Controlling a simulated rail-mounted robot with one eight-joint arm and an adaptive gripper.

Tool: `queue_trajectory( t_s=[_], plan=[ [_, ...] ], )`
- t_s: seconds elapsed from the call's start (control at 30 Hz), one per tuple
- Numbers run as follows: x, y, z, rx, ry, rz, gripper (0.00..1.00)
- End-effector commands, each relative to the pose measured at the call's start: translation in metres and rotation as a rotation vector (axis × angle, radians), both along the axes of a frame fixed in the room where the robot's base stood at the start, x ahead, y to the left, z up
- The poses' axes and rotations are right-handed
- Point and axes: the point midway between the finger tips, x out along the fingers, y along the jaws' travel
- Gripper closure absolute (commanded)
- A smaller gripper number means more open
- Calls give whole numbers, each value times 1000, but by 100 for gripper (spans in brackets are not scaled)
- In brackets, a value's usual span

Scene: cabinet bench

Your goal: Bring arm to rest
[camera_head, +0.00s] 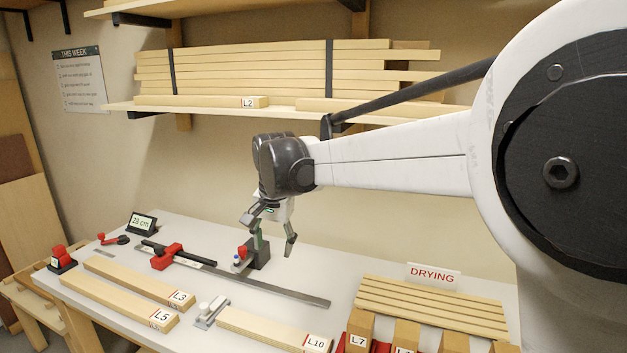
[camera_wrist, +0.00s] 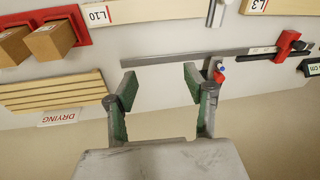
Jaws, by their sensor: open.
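My gripper (camera_head: 268,230) hangs above the back of the bench with its two fingers spread apart and nothing between them. In the wrist view my gripper (camera_wrist: 157,90) shows two green-and-grey fingers, open, with the bench and wall behind them. My white arm (camera_head: 400,160) reaches in from the right in the head view. A dark block with red and blue parts (camera_head: 258,254) stands on the bench just behind and below the fingers. I cannot tell the exact gap between it and the fingers.
A long bar clamp (camera_head: 270,290) lies across the white bench (camera_head: 240,305). Boards L3 (camera_head: 140,280), L5 (camera_head: 115,300) and L10 (camera_head: 265,328) lie in front. Stacked slats (camera_head: 430,308) with a DRYING sign (camera_head: 433,275) are at right. A loaded shelf (camera_head: 215,109) is above.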

Motion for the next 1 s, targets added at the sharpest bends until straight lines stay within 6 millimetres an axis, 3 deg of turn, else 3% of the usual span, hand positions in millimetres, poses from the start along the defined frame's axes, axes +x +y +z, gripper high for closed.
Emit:
queue_trajectory(
  t_s=[0.1, 0.5, 0.77, 1.0],
  plan=[
    [-19, -38, 13, 3, -36, 15, 52],
    [-96, -143, 34, -12, -165, 76, 52],
    [-154, -199, 26, -41, -248, 115, 52],
    [-210, -242, 6, -82, -324, 147, 52]
  ],
)
